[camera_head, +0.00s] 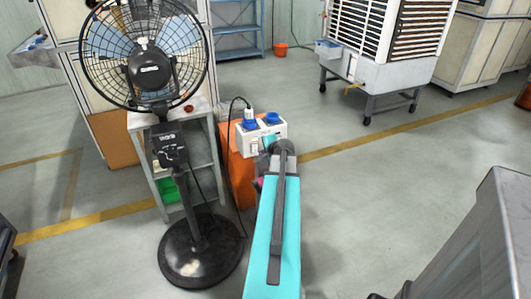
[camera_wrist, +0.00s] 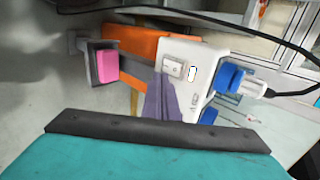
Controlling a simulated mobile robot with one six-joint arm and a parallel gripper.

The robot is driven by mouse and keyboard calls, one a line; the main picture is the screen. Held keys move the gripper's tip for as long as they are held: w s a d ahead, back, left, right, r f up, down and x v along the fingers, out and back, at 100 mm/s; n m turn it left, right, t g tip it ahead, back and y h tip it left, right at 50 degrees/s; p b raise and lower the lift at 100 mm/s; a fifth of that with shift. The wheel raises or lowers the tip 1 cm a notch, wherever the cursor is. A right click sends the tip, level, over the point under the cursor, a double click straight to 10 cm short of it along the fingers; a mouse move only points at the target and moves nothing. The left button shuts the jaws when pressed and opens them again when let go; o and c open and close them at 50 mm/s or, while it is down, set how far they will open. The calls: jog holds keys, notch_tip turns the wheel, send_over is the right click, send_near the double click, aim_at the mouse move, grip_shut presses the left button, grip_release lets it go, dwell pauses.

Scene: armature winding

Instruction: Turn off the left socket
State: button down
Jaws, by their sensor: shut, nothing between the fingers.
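The white socket box (camera_head: 262,136) stands near the middle of the head view, with two blue sockets on top. A white plug with a black cable sits in the left socket (camera_head: 248,124). A white rocker switch (camera_head: 254,147) shows on the box's near face, below the left socket. The wrist view shows this switch (camera_wrist: 174,67) close up; its on or off position is unclear. The dark end of my gripper (camera_head: 283,147) is close to the box's near right side and covers part of it. It is shut and empty; any contact cannot be made out.
The orange stand (camera_head: 240,177) is under the box. A black pedestal fan (camera_head: 190,245) stands to the left, its cable running nearby. A pink block (camera_wrist: 107,66) in a dark holder is near the stand. A grey metal body (camera_head: 480,250) fills the lower right. Floor behind is open.

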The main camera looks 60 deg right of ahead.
aim_at(255, 146)
jog(key=shift+w+d+f+p, duration=0.1)
jog(key=shift+w+d+f, duration=0.05)
jog(key=shift+w+d, duration=0.5)
jog(key=shift+w+d+f+p, duration=0.15)
jog(key=shift+w+d, duration=0.3)
jog(key=shift+w, duration=0.45)
jog(key=shift+w+d+f+p, duration=0.1)
jog(key=shift+w+d+f, duration=0.05)
jog(key=shift+w+d, duration=0.5)
jog(key=shift+w+a, duration=0.1)
jog(key=shift+a, duration=0.05)
jog(key=shift+w+a+r+p, duration=0.1)
jog(key=shift+w+r+p, duration=0.1)
jog(key=shift+w+p, duration=0.2)
jog(key=shift+r+p, duration=0.1)
jog(key=shift+p, duration=0.2)
jog(key=shift+s+d+f, duration=0.15)
jog(key=shift+d+f, duration=0.05)
jog(key=shift+f, duration=0.05)
jog(key=shift+s+d, duration=0.1)
jog(key=shift+s, duration=0.15)
jog(key=shift+r, duration=0.1)
